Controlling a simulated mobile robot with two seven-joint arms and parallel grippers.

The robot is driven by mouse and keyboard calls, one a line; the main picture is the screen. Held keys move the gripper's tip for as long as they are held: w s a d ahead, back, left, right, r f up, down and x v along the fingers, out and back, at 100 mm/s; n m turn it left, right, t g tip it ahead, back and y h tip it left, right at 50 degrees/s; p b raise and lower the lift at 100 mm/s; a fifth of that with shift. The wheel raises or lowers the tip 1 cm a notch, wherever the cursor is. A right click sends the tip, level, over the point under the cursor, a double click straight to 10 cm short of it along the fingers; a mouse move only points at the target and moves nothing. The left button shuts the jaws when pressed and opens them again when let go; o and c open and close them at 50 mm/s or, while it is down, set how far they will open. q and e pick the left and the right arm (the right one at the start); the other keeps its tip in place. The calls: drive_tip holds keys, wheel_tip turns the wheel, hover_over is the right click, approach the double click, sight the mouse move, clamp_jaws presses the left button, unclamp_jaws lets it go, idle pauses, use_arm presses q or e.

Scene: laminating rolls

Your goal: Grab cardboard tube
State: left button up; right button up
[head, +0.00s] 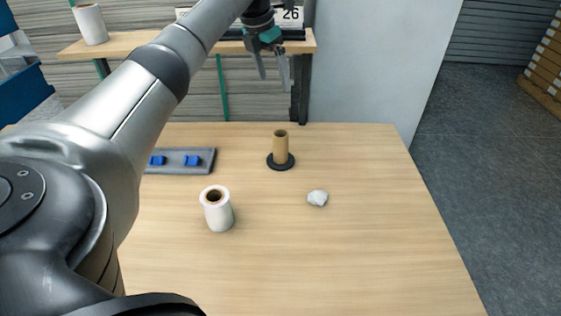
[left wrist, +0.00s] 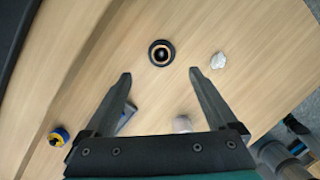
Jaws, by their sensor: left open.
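The cardboard tube (head: 281,146) is brown and stands upright on a round black base (head: 281,164) on the table. In the left wrist view the tube (left wrist: 161,54) shows from above as a ring inside the black base, beyond and between the two fingertips. My left gripper (head: 272,80) is open and empty, raised above the far part of the table behind the tube. It also shows in the left wrist view (left wrist: 160,74) with its fingers spread apart. My right gripper is not in view.
A white roll (head: 218,212) stands on the table at front left of the tube. A crumpled white piece (head: 317,198) lies to the right. A grey holder (head: 205,164) with blue blocks is at left. A shelf (head: 130,42) with another white roll (head: 91,24) is behind. The table's right side is clear.

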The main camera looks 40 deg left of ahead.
use_arm(q)
drive_tip(key=b, duration=0.7)
approach(280, 134)
wheel_tip(280, 134, up, 2)
drive_tip(key=s+d, duration=0.1)
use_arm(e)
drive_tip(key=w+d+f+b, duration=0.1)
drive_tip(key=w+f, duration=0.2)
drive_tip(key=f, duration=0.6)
use_arm(q)
drive_tip(key=b+x, duration=0.2)
drive_tip(key=x, duration=0.7)
drive_tip(key=shift+s+d+f, duration=0.15)
drive_tip(key=shift+f+b, duration=0.45)
drive_tip(key=shift+f, duration=0.2)
drive_tip(key=shift+b+x, duration=0.7)
drive_tip(key=shift+x, duration=0.65)
drive_tip(key=shift+b+x, duration=0.6)
drive_tip(key=shift+x, duration=0.7)
drive_tip(key=shift+s, duration=0.1)
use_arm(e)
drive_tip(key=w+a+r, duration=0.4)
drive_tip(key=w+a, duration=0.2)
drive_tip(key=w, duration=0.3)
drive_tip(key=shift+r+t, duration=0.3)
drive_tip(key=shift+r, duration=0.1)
